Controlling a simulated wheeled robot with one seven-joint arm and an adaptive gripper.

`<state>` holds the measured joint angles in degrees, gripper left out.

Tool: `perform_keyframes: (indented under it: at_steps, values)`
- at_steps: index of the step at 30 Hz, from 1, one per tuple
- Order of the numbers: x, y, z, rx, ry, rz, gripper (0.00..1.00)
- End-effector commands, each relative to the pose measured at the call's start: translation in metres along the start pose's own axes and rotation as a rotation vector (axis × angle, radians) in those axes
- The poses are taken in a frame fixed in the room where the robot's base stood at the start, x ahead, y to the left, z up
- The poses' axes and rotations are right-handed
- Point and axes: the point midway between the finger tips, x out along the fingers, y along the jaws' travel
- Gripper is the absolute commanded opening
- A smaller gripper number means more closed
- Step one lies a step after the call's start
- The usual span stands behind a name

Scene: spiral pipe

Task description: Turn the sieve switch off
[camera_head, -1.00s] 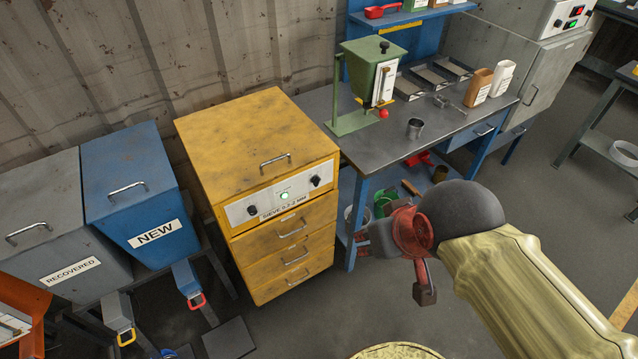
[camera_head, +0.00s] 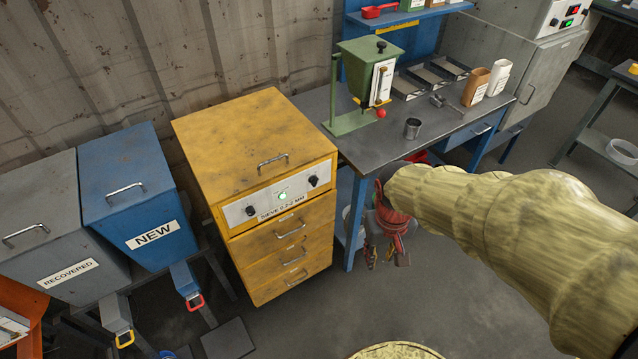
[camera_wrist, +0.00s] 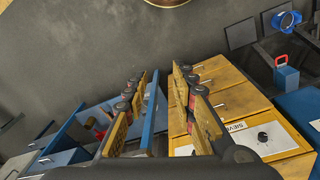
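The sieve is a yellow cabinet (camera_head: 255,140) with drawers, labelled "SIEVE 0.2-2 MM". Its white front panel (camera_head: 262,205) carries a lit green light (camera_head: 282,197), a left black knob (camera_head: 250,210) and a right black knob (camera_head: 313,181). I cannot tell which knob is the switch. In the wrist view part of the panel (camera_wrist: 275,140) and one black knob (camera_wrist: 262,137) show at the lower right. My gripper (camera_wrist: 163,85) is open and empty, its fingers apart. In the head view my gripper is right of the cabinet, partly hidden by my arm, touching nothing that I can see.
A blue-framed workbench (camera_head: 335,118) stands right of the sieve, with a green hopper (camera_head: 368,70) and a metal cup (camera_head: 412,128) on it. A blue "NEW" bin (camera_head: 135,195) and a grey "RECOVERED" bin (camera_head: 55,220) stand left. The floor before the sieve is mostly clear.

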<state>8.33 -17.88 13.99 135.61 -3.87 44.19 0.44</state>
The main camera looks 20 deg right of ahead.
Motion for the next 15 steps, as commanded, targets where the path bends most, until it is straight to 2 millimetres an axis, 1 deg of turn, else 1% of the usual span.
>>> perform_keyframes:
  at_steps: [1,5,6,8,9,11,12,15]
  values:
    - [0.025,0.006,-0.009,0.006,-0.020,0.008,0.27]
    - [0.084,0.022,-0.040,0.013,-0.004,0.028,0.27]
    - [0.104,0.026,-0.051,0.015,0.010,0.030,0.27]
    - [0.134,0.031,-0.066,0.016,0.038,0.031,0.27]
    - [0.155,0.034,-0.076,0.017,0.063,0.030,0.27]
    - [0.186,0.036,-0.091,0.017,0.107,0.021,0.27]
    - [0.206,0.037,-0.101,0.018,0.141,0.012,0.27]
    - [0.253,0.033,-0.125,0.022,0.242,-0.025,0.27]
